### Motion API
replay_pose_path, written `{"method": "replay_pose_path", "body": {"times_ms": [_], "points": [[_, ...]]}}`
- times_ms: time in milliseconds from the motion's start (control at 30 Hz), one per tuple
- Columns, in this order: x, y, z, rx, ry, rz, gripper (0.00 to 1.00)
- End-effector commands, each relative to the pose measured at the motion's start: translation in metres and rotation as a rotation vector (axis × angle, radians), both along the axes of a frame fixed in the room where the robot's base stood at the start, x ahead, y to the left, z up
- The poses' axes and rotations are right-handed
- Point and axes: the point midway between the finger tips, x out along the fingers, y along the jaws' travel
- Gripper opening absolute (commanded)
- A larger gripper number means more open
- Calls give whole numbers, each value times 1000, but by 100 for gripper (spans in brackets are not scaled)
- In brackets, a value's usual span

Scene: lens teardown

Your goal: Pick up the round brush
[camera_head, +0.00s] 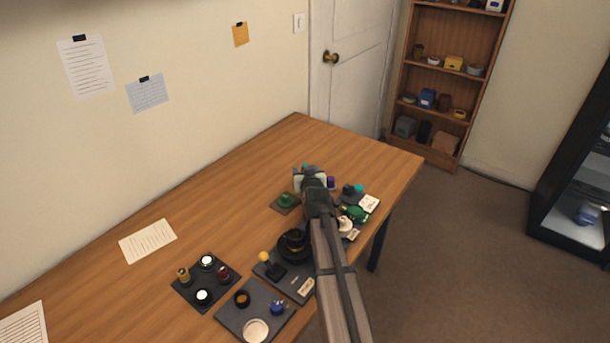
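I cannot pick out the round brush with certainty; the small parts on the table are too small to tell apart, and my arm hides some of them. My gripper (312,184) is over the far part of the wooden table, above a cluster of small parts. Its fingers are too small and dark to show whether they are open or shut. Near it are a green part (287,200) on a dark square mat, a purple part (331,183) and a green part (357,213) at the right.
Left of my arm are a black round part (294,243), a yellow-topped black part (269,266), a dark tray (183,294) with small jars and a grey tray (235,322). The wooden table (215,195) is bare toward the wall, apart from paper sheets (147,241).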

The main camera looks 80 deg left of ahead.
Motion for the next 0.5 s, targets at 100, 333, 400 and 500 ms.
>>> {"method": "replay_pose_path", "body": {"times_ms": [100,333,400,500], "points": [[0,0,0,0,0,0,53],[0,0,0,0,0,0,31],[0,-1,0,0,-1,0,24],[0,-1,0,0,-1,0,14]]}}
